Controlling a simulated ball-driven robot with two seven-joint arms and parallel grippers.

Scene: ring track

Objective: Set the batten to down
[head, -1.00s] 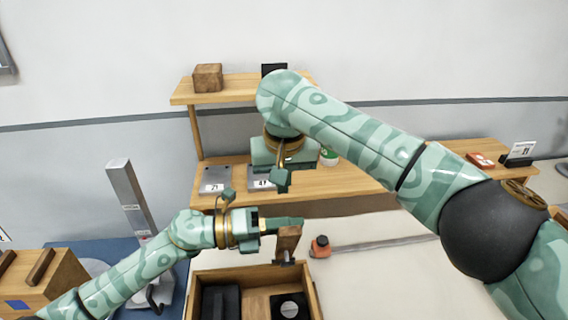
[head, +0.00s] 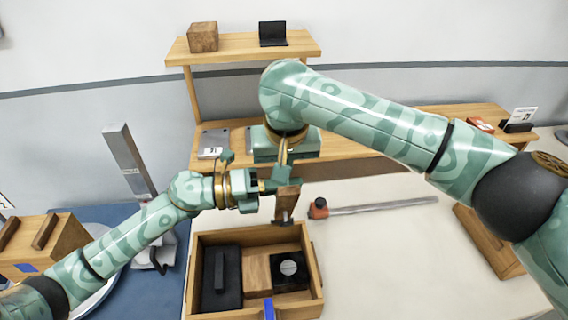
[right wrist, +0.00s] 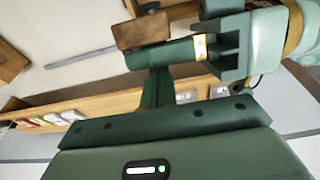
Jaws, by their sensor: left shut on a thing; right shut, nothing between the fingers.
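A brown wooden piece with a dark metal foot, which looks like the batten (head: 287,206), hangs upright at the far edge of an open wooden box. My left gripper (head: 272,188) is shut on its upper part from the left. In the right wrist view the brown piece (right wrist: 140,33) shows beside the left gripper's green finger (right wrist: 165,53). My right gripper (head: 283,174) is shut and empty, just above the left fingertips. In the right wrist view it (right wrist: 157,88) reaches close to the left finger; I cannot tell if they touch.
The wooden box (head: 203,311) holds a black case (head: 233,279) and a black block with a round disc (head: 290,270). A grey bar with an orange end (head: 318,209) lies to the right. A wooden shelf (head: 240,44) stands behind.

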